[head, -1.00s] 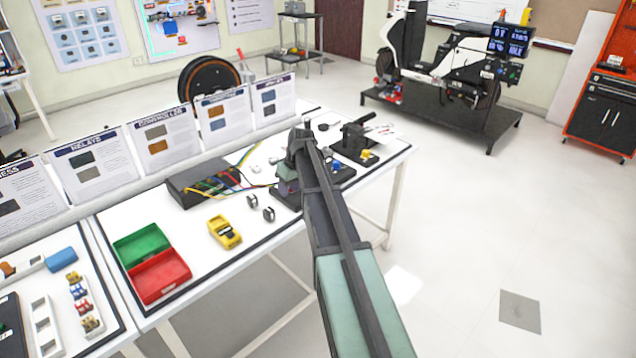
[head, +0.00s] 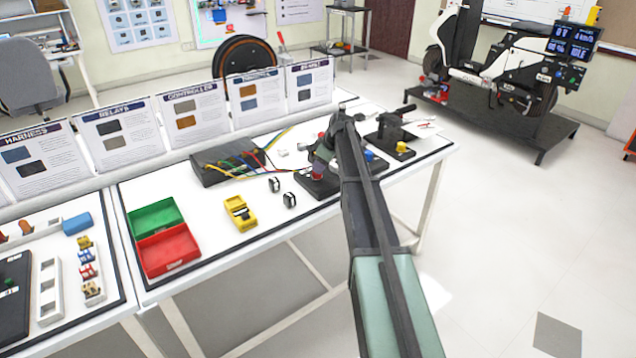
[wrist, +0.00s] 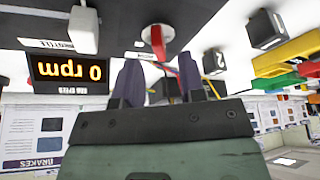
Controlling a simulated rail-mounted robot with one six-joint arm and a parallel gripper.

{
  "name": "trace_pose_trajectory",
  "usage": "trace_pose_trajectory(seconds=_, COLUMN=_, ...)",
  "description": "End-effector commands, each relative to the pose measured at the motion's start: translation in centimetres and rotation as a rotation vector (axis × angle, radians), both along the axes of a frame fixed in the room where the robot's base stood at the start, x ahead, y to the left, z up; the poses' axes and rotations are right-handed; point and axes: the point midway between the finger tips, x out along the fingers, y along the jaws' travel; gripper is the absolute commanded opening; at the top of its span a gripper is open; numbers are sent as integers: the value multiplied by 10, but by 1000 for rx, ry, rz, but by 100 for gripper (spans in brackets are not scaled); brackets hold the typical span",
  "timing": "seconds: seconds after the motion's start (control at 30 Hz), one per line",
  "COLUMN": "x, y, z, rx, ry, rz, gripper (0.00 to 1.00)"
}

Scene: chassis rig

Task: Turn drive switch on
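My arm hides some of the rig.
In the wrist view, an rpm display (wrist: 70,70) reads 0, seen inverted, near a white block (wrist: 83,30). Dark blocks (wrist: 265,30) stand to the right. In the head view, a yellow meter (head: 240,213), red bin (head: 168,250) and wired box (head: 228,165) share the bench.

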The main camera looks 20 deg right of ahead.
Motion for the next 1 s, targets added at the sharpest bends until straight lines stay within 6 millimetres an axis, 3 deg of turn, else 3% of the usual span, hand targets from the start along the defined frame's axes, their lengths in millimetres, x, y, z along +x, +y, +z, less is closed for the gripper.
trace_pose_trajectory(seconds=0.03, x=4, y=3, z=-22, rx=0, ry=0, rz=1, gripper=37)
trace_pose_trajectory(seconds=0.1, x=7, y=6, z=-29, rx=0, ry=0, rz=1, gripper=37)
trace_pose_trajectory(seconds=0.4, x=9, y=8, z=-29, rx=0, ry=0, rz=0, gripper=37)
trace_pose_trajectory(seconds=0.67, x=9, y=8, z=-29, rx=0, ry=0, rz=0, gripper=0)
trace_pose_trajectory(seconds=1.0, x=9, y=8, z=-29, rx=-1, ry=0, rz=-22, gripper=0)
